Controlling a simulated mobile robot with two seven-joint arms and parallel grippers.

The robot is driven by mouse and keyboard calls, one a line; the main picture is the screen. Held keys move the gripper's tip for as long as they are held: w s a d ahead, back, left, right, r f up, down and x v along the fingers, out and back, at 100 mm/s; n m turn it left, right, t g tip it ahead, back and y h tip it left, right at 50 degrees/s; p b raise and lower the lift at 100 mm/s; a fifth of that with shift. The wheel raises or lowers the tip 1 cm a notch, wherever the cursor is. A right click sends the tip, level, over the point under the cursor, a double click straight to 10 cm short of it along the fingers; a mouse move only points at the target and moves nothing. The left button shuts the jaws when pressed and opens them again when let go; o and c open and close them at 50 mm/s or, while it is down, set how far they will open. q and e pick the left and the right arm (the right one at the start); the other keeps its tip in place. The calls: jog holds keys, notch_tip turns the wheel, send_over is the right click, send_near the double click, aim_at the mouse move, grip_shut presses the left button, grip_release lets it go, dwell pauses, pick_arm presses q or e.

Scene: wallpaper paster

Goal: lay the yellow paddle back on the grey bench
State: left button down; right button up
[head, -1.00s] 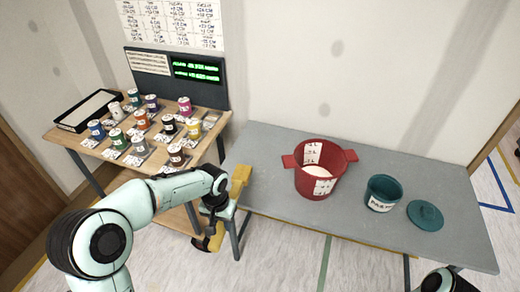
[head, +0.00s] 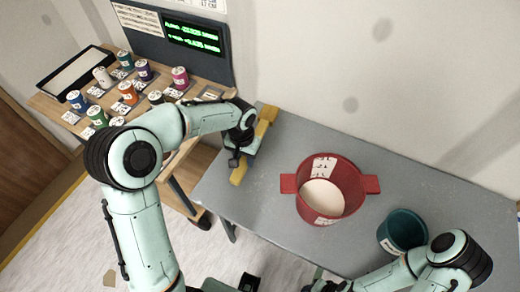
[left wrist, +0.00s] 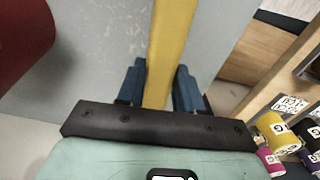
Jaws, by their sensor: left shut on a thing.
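The yellow paddle (head: 239,173) is in my left gripper (head: 243,150), over the left end of the grey bench (head: 300,135). In the left wrist view the paddle (left wrist: 172,40) runs between the two blue fingers of my left gripper (left wrist: 158,85), which is shut on it. The paddle's middle is hidden by the gripper in the head view. Whether the paddle touches the bench top, I cannot tell. My right gripper (head: 322,285) is partly seen at the bottom edge, by the bench's front; its fingers are unclear.
A red two-handled bucket (head: 335,187) with pale contents stands on the bench, right of the paddle. A teal pot (head: 403,230) stands further right, near my right arm. A wooden table with several paint cans (head: 128,92) is at the left. The bench between paddle and bucket is clear.

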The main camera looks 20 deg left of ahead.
aim_at(246, 179)
pick_arm(q)
jog(key=shift+s, duration=0.3)
jog(key=shift+f, duration=0.3)
notch_tip(246, 179, down, 9)
jog(key=shift+w, duration=0.15)
jog(key=c, duration=0.7)
grip_release()
jog(key=shift+c, duration=0.2)
jog(key=shift+f, duration=0.1)
jog(key=r, duration=1.3)
jog(key=shift+s+a+r, duration=0.15)
jog(key=shift+s, duration=0.15)
